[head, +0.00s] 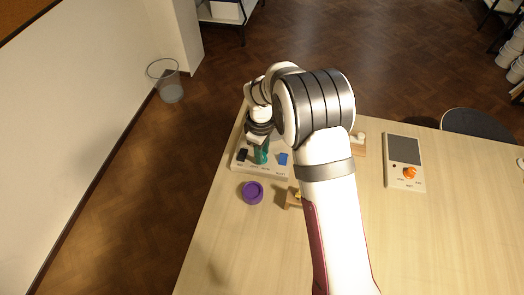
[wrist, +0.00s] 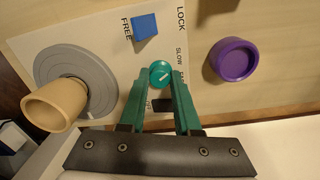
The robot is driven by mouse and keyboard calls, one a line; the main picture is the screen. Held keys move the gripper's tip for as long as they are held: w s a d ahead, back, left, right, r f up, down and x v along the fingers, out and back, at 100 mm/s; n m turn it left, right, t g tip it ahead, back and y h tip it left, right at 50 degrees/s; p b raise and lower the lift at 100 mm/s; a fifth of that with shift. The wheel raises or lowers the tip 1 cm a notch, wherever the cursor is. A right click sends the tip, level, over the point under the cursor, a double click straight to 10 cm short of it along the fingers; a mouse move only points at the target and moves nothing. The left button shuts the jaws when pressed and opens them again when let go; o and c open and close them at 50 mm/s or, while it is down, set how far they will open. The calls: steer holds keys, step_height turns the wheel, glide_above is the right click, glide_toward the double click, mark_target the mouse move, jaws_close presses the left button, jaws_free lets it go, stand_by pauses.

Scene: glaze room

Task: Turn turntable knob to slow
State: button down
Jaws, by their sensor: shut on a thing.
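The turntable knob (wrist: 160,75) is a small round teal knob with a short white mark on top, seen in the wrist view. My gripper (wrist: 161,80) has teal fingers, one on each side of the knob, and is shut on it. The word SLOW is printed just beyond the knob to its right. Another label beside it is partly covered by a finger, so I cannot tell exactly which label the mark faces. The grey turntable disc (wrist: 98,70) lies to the left with a tan cup (wrist: 52,105) on it. In the head view my arm hides the knob.
A blue lever (wrist: 145,27) stands by FREE and LOCK on the same panel. A purple dish (head: 252,192) is close to the panel. A second panel (head: 403,148) with an orange knob (head: 410,172) lies at the right. The table's front right is clear.

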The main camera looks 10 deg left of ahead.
steer(key=shift+n, duration=0.5)
stand_by(0.3)
steer(key=c, duration=0.6)
jaws_free()
steer(key=r, duration=1.6)
steer(key=shift+s, duration=0.25)
steer(key=shift+f, duration=0.1)
